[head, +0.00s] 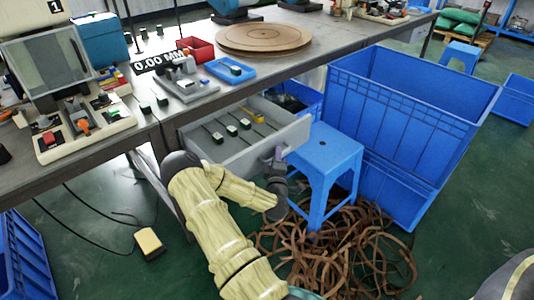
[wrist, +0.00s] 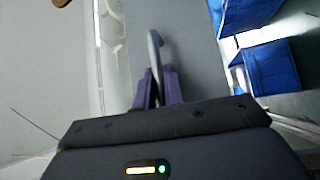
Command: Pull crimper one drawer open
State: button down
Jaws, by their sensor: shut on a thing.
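The grey drawer (head: 240,168) under the workbench stands pulled out, with its inside visible from above. Several small dark parts with pale tops and a yellow item lie in it. My gripper (head: 276,156) is at the front face of the drawer. In the wrist view, the purple fingers of my gripper (wrist: 158,84) are shut on the pale curved drawer handle (wrist: 154,45). The drawer's front face (wrist: 188,50) fills much of that view. In the head view the handle is mostly hidden by the gripper. A machine marked "1" (head: 54,8) stands on the bench at left.
A blue stool (head: 325,150) stands close to the right of the drawer and gripper. Large blue crates (head: 410,100) are behind it. Brown strips (head: 340,250) lie heaped on the floor below. A yellow pedal (head: 149,242) lies at left. The bench top (head: 155,118) overhangs the drawer.

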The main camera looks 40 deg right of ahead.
jog(key=shift+s+a+f, duration=0.1)
jog(key=shift+s+f, duration=0.05)
jog(key=c, duration=1.8)
grip_release()
jog(key=shift+o, duration=0.2)
jog(key=p+v, duration=0.2)
jog(key=v, duration=1.5)
jog(key=shift+a, duration=0.2)
jog(key=shift+d, duration=0.1)
